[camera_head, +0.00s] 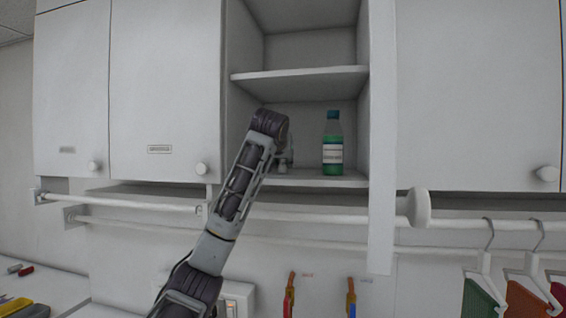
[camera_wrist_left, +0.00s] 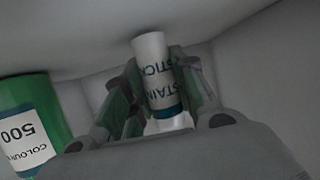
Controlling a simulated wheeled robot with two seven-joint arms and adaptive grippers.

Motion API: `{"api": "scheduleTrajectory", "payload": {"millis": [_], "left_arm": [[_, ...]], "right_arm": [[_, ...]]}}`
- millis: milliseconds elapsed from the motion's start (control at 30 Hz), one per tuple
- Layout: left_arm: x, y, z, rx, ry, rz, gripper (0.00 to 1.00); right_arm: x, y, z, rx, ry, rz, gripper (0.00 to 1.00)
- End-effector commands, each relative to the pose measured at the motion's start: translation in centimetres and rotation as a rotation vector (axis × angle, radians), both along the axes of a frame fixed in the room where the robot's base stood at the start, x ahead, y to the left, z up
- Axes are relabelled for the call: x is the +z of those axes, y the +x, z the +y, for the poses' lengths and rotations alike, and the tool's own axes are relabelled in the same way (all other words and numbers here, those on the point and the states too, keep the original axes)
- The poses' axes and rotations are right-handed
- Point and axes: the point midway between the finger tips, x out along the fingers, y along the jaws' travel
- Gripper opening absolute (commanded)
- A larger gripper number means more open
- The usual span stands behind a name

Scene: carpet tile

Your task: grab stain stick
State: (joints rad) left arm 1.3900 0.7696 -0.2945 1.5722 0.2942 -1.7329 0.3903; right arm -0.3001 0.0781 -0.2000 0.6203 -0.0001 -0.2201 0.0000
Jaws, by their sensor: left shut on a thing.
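The stain stick (camera_wrist_left: 153,75) is a small white cylinder with dark "STAIN STICK" lettering and a teal band, seen in the left wrist view. My left gripper (camera_wrist_left: 163,95) is shut on it, with a finger on each side. In the head view my left arm reaches up into the open shelf bay, and the left gripper (camera_head: 284,160) is at the lower shelf, mostly hidden behind the wrist. The stick cannot be made out clearly there. Whether it touches the shelf is hidden. My right gripper is in neither view.
A green bottle (camera_head: 333,150) stands on the lower shelf (camera_head: 310,180) just right of my gripper; it also shows in the left wrist view (camera_wrist_left: 22,130). An upper shelf (camera_head: 300,78) is overhead. Closed cabinet doors flank the bay. A rail (camera_head: 130,202) runs below.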

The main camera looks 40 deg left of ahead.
Motion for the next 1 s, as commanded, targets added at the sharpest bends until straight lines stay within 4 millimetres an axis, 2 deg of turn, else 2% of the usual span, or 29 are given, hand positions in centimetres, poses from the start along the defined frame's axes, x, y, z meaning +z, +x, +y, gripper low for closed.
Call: {"api": "scheduleTrajectory", "payload": {"millis": [267,800,1000], "left_arm": [[1.7,0.0,-0.1,-0.002,0.0,-0.002,0.03],[7.3,-0.1,-0.1,-0.001,-0.001,-0.002,0.03],[8.7,0.0,-0.1,-0.002,0.0,-0.001,0.03]], "right_arm": [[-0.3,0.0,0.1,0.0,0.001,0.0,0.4],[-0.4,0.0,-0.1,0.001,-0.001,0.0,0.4],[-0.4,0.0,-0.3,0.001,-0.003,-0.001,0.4]]}}
